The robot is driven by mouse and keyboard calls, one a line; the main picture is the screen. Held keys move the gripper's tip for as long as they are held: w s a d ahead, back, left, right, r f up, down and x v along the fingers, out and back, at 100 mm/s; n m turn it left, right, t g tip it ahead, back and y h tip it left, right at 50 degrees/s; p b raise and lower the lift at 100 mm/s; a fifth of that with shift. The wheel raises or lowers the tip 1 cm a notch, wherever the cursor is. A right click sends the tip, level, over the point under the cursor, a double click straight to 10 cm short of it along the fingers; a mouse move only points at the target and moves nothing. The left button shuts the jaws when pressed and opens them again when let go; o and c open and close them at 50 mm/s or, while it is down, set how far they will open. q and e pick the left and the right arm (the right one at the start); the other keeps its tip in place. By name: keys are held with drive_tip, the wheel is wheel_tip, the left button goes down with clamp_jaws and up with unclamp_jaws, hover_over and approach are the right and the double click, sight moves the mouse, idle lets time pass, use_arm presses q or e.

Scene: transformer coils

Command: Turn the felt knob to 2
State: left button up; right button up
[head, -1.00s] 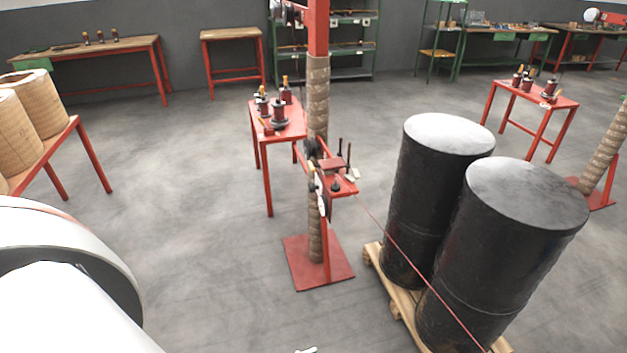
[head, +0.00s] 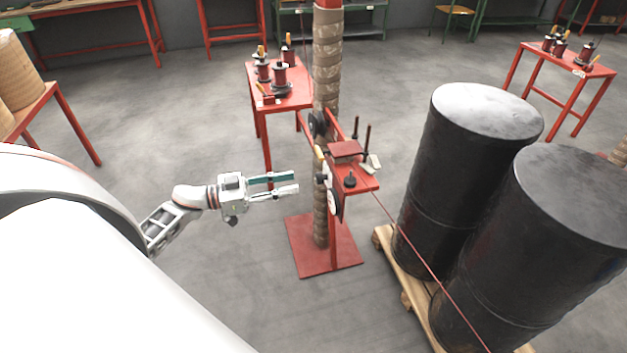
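A red machine stand (head: 360,186) is mounted on a post wrapped in brown material. A white dial-like plate (head: 332,198) shows on the side facing my gripper. The pictures are too small to tell which part is the felt knob or to read any numbers. My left gripper (head: 294,182) points right toward the stand, a little left of it. Its two fingers are apart with nothing between them. My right gripper is not in view.
Two black drums (head: 470,120) stand on a wooden pallet (head: 414,290) to the right. A thin red wire (head: 420,258) runs from the stand past them. A red table (head: 290,98) with coil spools is behind. The floor left of the stand is clear.

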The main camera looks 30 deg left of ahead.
sight(316, 178)
use_arm(q)
drive_tip(key=x, duration=0.7)
drive_tip(key=shift+w+d, duration=0.15)
drive_tip(key=shift+d, duration=0.15)
drive_tip(key=c, duration=0.8)
